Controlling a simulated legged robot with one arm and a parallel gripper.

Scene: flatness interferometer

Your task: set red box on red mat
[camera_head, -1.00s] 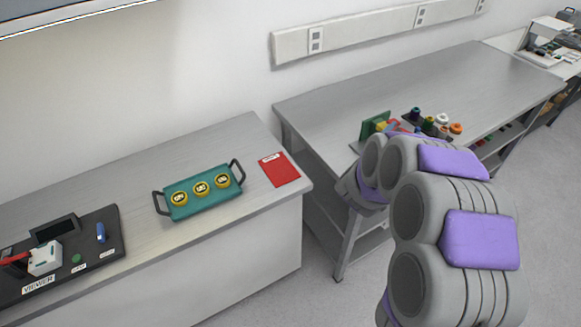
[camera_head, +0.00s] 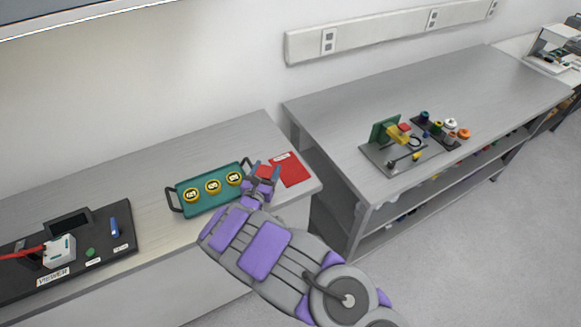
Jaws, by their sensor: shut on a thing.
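My gripper (camera_head: 264,172) is in the middle of the picture, over the front part of the left bench. It is shut on the small red box (camera_head: 264,171), which shows between its fingers. The red mat (camera_head: 293,173), a flat red sheet with a white label at its back edge, lies at the right end of this bench. The gripper and box are just left of the mat and overlap its left edge in this view. I cannot tell how high the box is above the bench. My arm hides part of the bench's front.
A teal tray (camera_head: 208,207) with black handles and several yellow round pieces sits just left of the gripper. A black board (camera_head: 111,213) with a white device is farther left. The right bench (camera_head: 335,122) holds a green and yellow fixture (camera_head: 388,137) and several coloured knobs. A gap separates the benches.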

